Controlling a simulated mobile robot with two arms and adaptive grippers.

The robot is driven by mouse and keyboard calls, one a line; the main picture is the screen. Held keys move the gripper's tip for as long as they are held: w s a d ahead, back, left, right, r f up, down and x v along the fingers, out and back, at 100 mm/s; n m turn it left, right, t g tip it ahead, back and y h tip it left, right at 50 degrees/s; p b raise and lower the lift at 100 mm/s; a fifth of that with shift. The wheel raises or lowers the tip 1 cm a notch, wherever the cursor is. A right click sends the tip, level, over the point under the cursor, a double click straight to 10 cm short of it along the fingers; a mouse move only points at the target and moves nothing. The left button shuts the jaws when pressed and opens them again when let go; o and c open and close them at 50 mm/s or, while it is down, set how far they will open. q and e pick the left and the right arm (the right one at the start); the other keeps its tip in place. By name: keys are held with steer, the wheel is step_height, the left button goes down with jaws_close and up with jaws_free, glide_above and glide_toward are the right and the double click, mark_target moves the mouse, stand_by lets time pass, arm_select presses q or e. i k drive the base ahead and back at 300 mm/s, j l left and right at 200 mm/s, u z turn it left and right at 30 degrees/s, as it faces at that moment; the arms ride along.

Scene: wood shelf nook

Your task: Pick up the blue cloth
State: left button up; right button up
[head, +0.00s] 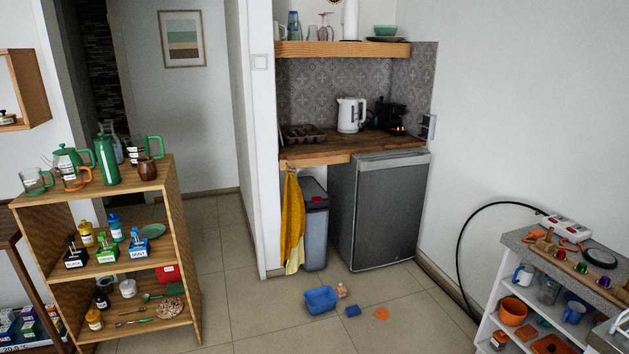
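A small dark blue item (352,311) lies on the tiled floor in front of the grey fridge in the head view. It could be the blue cloth, folded or bunched, but it is too small to tell. A blue plastic tub (320,300) sits just to its left. A flat orange item (381,314) lies to its right, and a small pinkish item (342,291) lies behind it by the tub. I see neither of my grippers.
A wooden shelf (167,215) with pots and bottles stands at left. A yellow cloth (291,222) hangs beside a grey bin (315,235) near the fridge (382,212). A stocked white shelf unit (496,285) stands at right. Floor (270,325) between the shelves is mostly open.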

mark_target(353, 311)
steer(key=i+z, duration=0.1)
steer(key=i, duration=0.85)
steer(key=i+j, duration=0.2)
steer(key=i, duration=0.8)
steer(key=l+z, duration=0.05)
